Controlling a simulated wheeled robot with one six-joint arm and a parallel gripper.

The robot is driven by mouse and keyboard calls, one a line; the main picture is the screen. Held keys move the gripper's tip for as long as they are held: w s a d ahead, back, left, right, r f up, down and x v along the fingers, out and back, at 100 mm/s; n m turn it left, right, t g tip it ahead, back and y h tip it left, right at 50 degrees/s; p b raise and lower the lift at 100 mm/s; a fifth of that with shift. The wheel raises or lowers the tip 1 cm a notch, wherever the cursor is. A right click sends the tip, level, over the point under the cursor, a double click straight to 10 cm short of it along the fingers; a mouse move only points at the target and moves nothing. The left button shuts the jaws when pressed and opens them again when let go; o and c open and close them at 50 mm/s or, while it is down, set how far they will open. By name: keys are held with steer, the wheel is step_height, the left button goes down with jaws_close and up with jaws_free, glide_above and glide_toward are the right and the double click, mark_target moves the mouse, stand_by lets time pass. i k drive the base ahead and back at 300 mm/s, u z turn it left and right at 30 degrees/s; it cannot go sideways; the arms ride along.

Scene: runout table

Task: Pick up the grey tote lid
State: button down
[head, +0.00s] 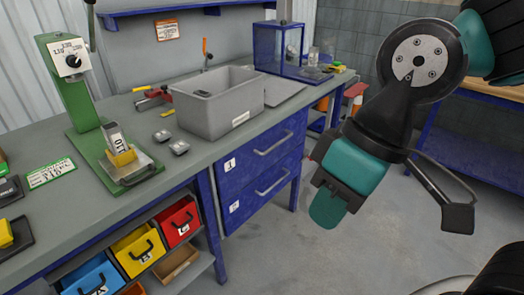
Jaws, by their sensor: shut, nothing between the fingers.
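The grey tote lid (284,90) looks to be the flat grey panel lying on the bench just right of the grey tote (240,118). The tote is open at the top, and its body hides the lid's left part. My gripper (328,207) hangs in the air over the floor, right of the bench and well apart from the lid. It points down and to the left. It is shut, with nothing seen in it.
A blue-framed clear box (278,48) stands behind the lid. A green press (75,85), red clamps (153,99) and two small grey blocks (179,147) are on the bench to the left. Blue drawers (262,160) are below. The floor (330,255) in front is clear.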

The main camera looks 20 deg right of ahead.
mark_target(277, 91)
steer(key=z, duration=0.75)
steer(key=i, duration=0.95)
steer(key=z, duration=0.55)
steer(key=i, duration=1.45)
steer(key=u, duration=1.3)
steer(key=i, duration=0.55)
steer(key=u, duration=0.6)
